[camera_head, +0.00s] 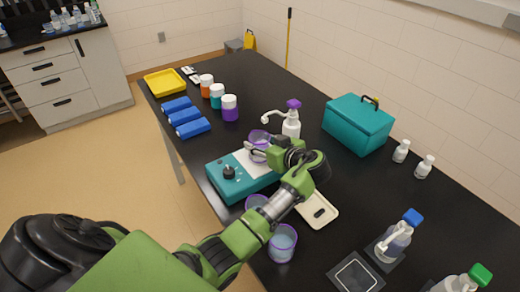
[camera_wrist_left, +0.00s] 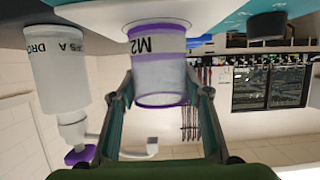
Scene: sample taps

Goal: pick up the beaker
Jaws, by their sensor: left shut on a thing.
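A clear beaker (camera_head: 259,137) with a purple rim is at the white plate of a teal device (camera_head: 226,188). In the left wrist view the beaker (camera_wrist_left: 160,77) appears upside down, with "M2" on its label. My left gripper (camera_head: 262,149) is shut on its sides, one finger on each side in the left wrist view (camera_wrist_left: 160,90). The beaker's base is close to the plate; I cannot tell whether it touches. Two more purple-rimmed beakers, one (camera_head: 257,202) partly behind my arm and one (camera_head: 283,243) nearer, stand on the table. My right gripper is out of view.
A white dropper bottle (camera_head: 291,124) with a purple cap stands just beyond the beaker. A teal case (camera_head: 358,124), small white bottles (camera_head: 401,151) and a blue-capped bottle (camera_head: 396,241) stand to the right. Colored jars (camera_head: 230,108) stand behind. The black table (camera_head: 285,85) has bare room at the back.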

